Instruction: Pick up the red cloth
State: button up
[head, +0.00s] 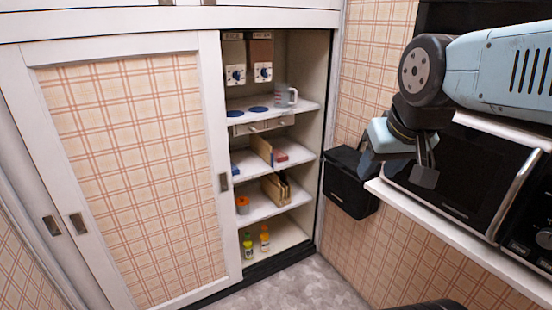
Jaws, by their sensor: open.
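A small reddish item (281,157) lies on the middle shelf of the open cupboard, to the right of an upright brown board. It may be the red cloth, but it is too small to tell. No other clearly red cloth shows. My gripper (424,172) hangs from my arm at the right, in front of the microwave and well apart from the cupboard shelves. It points down, open, with nothing visible in it.
A cupboard (212,140) with a plaid sliding door holds a glass mug (286,95), blue discs, an orange jar (242,205) and small bottles (264,239). A microwave (455,180) on a white shelf and a black box (350,185) stand right. Open floor lies below.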

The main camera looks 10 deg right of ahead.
aim_at(278, 156)
jog(key=u, duration=0.4)
jog(key=i, duration=0.6)
jog(key=u, duration=0.5)
jog(key=i, duration=1.3)
jog(key=z, duration=0.8)
jog(key=k, duration=0.8)
jog(key=z, duration=0.15)
jog(key=i, duration=0.85)
jog(key=u, duration=0.1)
